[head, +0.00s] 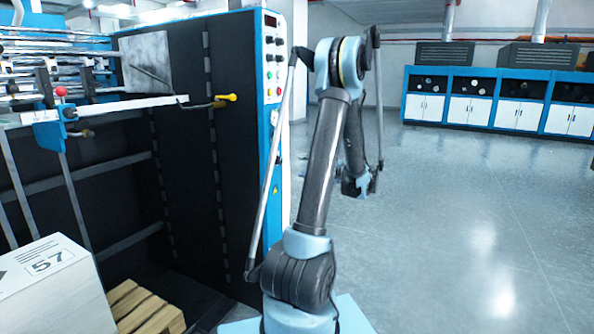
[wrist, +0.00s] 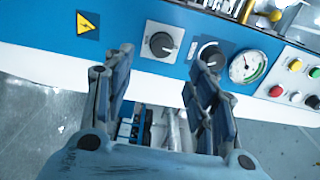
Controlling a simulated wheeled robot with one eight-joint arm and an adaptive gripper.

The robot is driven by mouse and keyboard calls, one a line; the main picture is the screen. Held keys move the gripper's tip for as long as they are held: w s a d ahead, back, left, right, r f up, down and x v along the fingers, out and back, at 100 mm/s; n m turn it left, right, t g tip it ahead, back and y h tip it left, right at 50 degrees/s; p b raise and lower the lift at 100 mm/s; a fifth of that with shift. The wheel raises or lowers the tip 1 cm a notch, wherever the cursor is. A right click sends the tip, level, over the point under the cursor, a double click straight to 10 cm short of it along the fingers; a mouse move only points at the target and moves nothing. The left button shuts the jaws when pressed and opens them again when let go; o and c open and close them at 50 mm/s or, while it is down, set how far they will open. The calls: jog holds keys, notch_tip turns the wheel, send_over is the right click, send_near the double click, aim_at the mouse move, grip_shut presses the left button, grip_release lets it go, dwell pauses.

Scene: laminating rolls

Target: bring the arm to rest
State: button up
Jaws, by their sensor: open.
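My gripper (wrist: 160,95) is in the wrist view, its two fingers spread apart with nothing between them. A panel with knobs, a gauge and buttons lies beyond the fingertips. In the head view my arm (head: 318,165) stands in the middle, bent at a high elbow with its forward part hanging down behind. The gripper itself cannot be made out clearly there.
A dark machine (head: 185,130) with a blue-edged control panel (head: 274,60) stands left of my arm. A white box marked 57 (head: 50,290) and a wooden pallet (head: 145,308) are at lower left. Blue cabinets (head: 495,100) line the back right. The floor (head: 470,220) at right is clear.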

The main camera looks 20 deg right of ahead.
jog(key=s+a+f+n+g+h, duration=0.15)
jog(key=s+a+g, duration=0.25)
jog(key=s+a, duration=0.5)
jog(key=s+a+n+g+h, duration=0.3)
jog(key=s+a+g, duration=0.1)
jog(key=a, duration=0.9)
jog(key=s+f+n+g+h, duration=0.1)
jog(key=s+f+h, duration=0.3)
jog(key=s, duration=0.7)
jog(key=s+f+n+g+h, duration=0.1)
jog(key=s+f+n+h, duration=0.2)
jog(key=s, duration=0.9)
jog(key=shift+d+f+n+g+h, duration=0.35)
jog(key=shift+d+f+g+h, duration=0.15)
jog(key=shift+f, duration=0.95)
